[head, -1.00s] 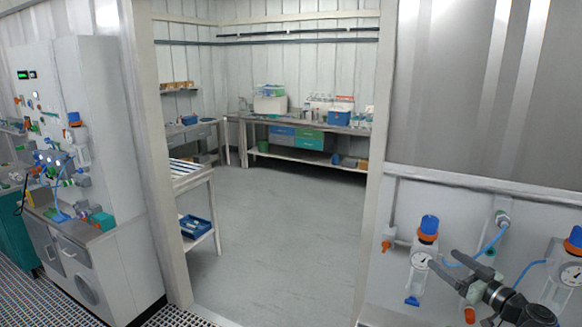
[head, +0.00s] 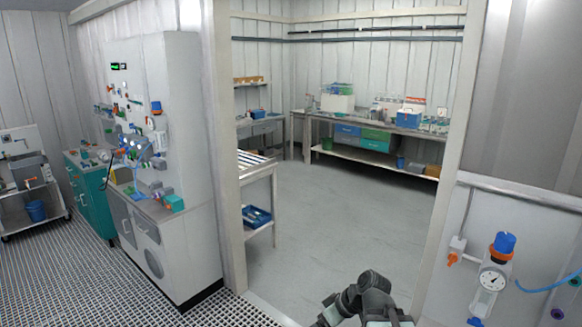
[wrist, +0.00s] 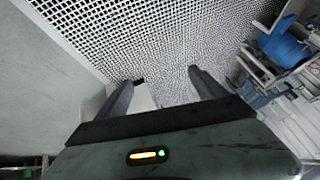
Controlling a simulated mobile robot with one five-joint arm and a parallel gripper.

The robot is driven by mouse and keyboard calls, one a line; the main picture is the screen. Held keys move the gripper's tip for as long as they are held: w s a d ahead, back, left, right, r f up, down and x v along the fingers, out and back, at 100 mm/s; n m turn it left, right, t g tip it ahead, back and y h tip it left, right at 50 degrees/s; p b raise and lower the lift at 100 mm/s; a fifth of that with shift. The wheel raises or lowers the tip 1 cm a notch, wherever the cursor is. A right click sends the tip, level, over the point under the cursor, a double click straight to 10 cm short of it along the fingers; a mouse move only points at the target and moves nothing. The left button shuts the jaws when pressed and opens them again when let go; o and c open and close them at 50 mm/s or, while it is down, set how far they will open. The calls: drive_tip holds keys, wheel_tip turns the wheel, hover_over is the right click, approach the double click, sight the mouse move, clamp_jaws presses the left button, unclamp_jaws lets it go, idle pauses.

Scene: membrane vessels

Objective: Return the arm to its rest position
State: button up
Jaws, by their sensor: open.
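My arm (head: 365,302) shows at the bottom of the head view, right of centre, in front of the doorway. It looks bent and drawn in low, and its end is not clear there. In the wrist view my gripper (wrist: 161,78) is open, with its two dark fingers apart and nothing between them. Behind the fingers lies the floor grating (wrist: 165,40). The fingers touch nothing that I can see.
The doorway opens onto a room with a long bench (head: 350,128). A white cabinet (head: 170,150) stands left of it. A gauge vessel with a blue cap (head: 493,275) is on the right wall. A blue object (wrist: 284,46) is right of my fingers in the wrist view.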

drive_tip(key=s+d+f+m+g+h, duration=0.1)
drive_tip(key=s+d+f+m+h, duration=0.1)
drive_tip(key=d+m+h, duration=0.1)
drive_tip(key=s+d+f+m+g+h, duration=0.1)
drive_tip(key=s+d+f+m+h, duration=0.1)
drive_tip(key=d+m, duration=0.4)
drive_tip(key=shift+s+d+f+h, duration=0.25)
drive_tip(key=shift+s+d+h, duration=0.15)
drive_tip(key=shift+h, duration=0.5)
drive_tip(key=shift+a, duration=0.15)
idle(0.7)
